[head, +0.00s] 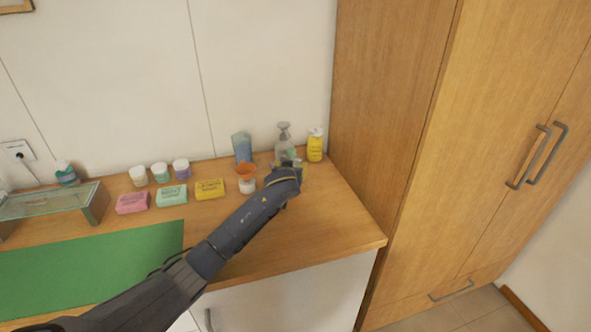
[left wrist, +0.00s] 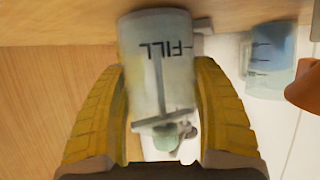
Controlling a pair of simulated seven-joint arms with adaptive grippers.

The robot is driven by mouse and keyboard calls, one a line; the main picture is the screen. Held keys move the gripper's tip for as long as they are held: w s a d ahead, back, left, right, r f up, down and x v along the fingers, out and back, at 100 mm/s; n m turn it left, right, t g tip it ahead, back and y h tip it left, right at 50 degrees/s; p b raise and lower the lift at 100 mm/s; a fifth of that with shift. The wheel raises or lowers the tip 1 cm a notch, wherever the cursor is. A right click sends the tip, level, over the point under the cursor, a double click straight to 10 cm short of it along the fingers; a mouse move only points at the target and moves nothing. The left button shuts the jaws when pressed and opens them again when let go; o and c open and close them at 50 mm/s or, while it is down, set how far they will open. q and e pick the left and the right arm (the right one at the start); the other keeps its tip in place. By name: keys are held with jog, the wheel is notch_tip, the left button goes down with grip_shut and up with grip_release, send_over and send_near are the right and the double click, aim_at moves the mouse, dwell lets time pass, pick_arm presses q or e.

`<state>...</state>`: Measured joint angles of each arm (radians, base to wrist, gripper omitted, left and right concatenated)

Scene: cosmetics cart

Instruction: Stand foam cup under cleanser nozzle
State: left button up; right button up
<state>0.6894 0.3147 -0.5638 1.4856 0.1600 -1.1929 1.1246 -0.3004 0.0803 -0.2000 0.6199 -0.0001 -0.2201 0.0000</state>
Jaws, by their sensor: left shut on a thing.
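My left gripper (left wrist: 155,70) has its yellow fingers on both sides of a clear vessel (left wrist: 137,50) marked FILL, shut on it. In the left wrist view the vessel appears upside down. A tube and a pump head (left wrist: 186,133) show in line with it; I cannot tell if they belong to it or stand behind. In the head view a clear pump bottle (head: 283,140) with a grey nozzle stands by the wall, directly behind my left gripper (head: 290,180), its lower part hidden. No vessel marked FILL can be picked out there. My right gripper is not in view.
Soap bars, small jars and a green mat (head: 90,265) lie further left. The right front counter is clear.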

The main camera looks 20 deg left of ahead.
pick_arm(q)
jog(key=shift+f, duration=0.15)
jog(key=o, duration=1.4)
